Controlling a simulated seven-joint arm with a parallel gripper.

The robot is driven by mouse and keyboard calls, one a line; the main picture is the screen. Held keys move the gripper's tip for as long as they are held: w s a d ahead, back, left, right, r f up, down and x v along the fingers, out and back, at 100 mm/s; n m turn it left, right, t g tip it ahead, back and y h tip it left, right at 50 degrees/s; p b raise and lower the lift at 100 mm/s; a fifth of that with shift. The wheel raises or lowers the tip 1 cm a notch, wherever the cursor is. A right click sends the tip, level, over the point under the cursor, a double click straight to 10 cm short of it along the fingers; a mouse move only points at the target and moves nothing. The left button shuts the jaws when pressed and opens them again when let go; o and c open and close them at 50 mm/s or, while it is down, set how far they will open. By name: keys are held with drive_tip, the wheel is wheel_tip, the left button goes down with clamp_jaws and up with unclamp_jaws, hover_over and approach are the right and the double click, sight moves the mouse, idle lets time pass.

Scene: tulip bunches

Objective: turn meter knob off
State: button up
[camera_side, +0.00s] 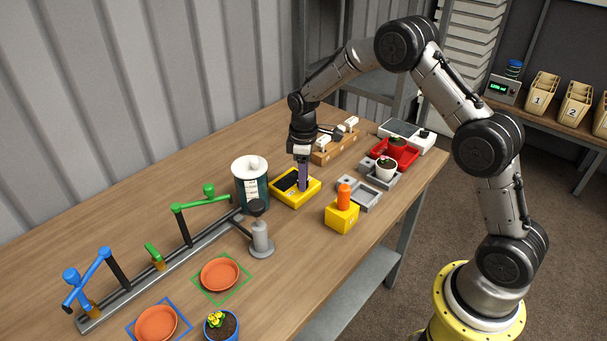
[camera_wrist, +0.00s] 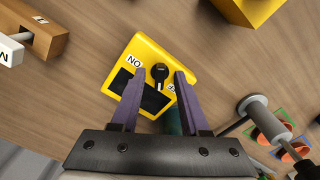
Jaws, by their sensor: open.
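The yellow meter (camera_side: 291,196) lies on the wooden table in the side view, with a dark panel on top. In the wrist view the meter (camera_wrist: 147,47) shows a black knob (camera_wrist: 160,73), a label reading ON to the knob's left, and another label at its lower right, partly hidden by a finger. My gripper (camera_side: 302,187) points down over the meter. In the wrist view its two purple fingers (camera_wrist: 159,76) are apart, one on each side of the knob. I cannot tell whether they touch it. In the side view the knob is hidden by the fingers.
A dark green canister (camera_side: 252,188) stands close left of the meter. A yellow block with an orange handle (camera_side: 343,208) is at its right front. A wooden block with white switches (camera_side: 330,147) stands behind. Grey trays (camera_side: 360,196) lie to the right.

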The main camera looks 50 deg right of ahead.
wheel_tip(320, 180, up, 14)
idle(0.6)
drive_tip(key=s+a+r+t, duration=0.2)
drive_tip(key=s+r, duration=0.5)
drive_tip(key=r, duration=0.1)
drive_tip(key=s+a+r+t, duration=0.2)
drive_tip(key=s+r, duration=0.5)
drive_tip(key=r, duration=0.1)
drive_tip(key=s+f+m, duration=0.3)
drive_tip(key=s+f, duration=0.1)
drive_tip(key=s, duration=0.5)
drive_tip(key=s+a+f+m+t, duration=0.1)
drive_tip(key=s+f+m, duration=0.2)
drive_tip(key=s, duration=0.6)
drive_tip(key=shift+a+f+m+t, duration=0.3)
drive_tip(key=shift+f, duration=0.2)
drive_tip(key=shift+s, duration=0.1)
